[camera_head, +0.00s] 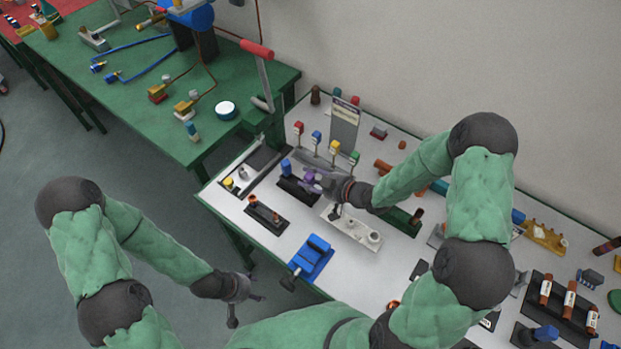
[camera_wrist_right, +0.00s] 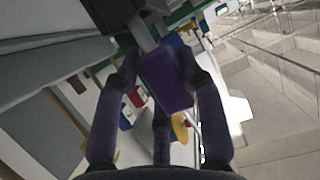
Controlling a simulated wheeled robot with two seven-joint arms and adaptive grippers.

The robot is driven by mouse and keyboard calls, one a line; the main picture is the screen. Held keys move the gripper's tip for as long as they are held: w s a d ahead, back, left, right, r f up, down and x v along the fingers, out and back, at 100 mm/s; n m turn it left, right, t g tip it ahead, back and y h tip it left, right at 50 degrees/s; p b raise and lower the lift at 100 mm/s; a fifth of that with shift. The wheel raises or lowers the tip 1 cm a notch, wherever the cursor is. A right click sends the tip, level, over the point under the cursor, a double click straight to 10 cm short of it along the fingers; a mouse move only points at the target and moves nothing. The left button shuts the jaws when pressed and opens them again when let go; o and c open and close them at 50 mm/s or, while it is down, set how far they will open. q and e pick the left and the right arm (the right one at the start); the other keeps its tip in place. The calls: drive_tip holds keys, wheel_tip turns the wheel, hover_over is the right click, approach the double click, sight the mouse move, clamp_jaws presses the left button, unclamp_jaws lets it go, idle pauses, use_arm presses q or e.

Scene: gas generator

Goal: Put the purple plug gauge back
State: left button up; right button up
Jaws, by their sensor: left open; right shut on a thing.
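The purple plug gauge (camera_head: 310,178) is in my right gripper (camera_head: 320,183), over or beside a dark holder (camera_head: 291,186) at the left of the white table. In the right wrist view the gauge's purple block (camera_wrist_right: 164,80) sits between the fingers (camera_wrist_right: 158,72), with a grey shaft beyond it. The head view does not show clearly whether the gauge is seated in the holder or held just above it. A blue plug gauge (camera_head: 286,166) stands at the holder's left end. My left gripper (camera_head: 258,300) is open and empty, in front of the table.
Coloured-top posts (camera_head: 335,147) and an upright sign (camera_head: 344,125) stand behind the holder. A second dark holder (camera_head: 266,214), a blue vise (camera_head: 312,256) and a white block (camera_head: 352,228) are nearer the front. A lever press (camera_head: 263,80) stands at the left.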

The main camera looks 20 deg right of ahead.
drive_tip(key=shift+f, duration=0.3)
drive_tip(key=o, duration=1)
drive_tip(key=shift+o, duration=0.2)
drive_tip(key=shift+d+r, duration=0.1)
drive_tip(key=v, duration=1.2)
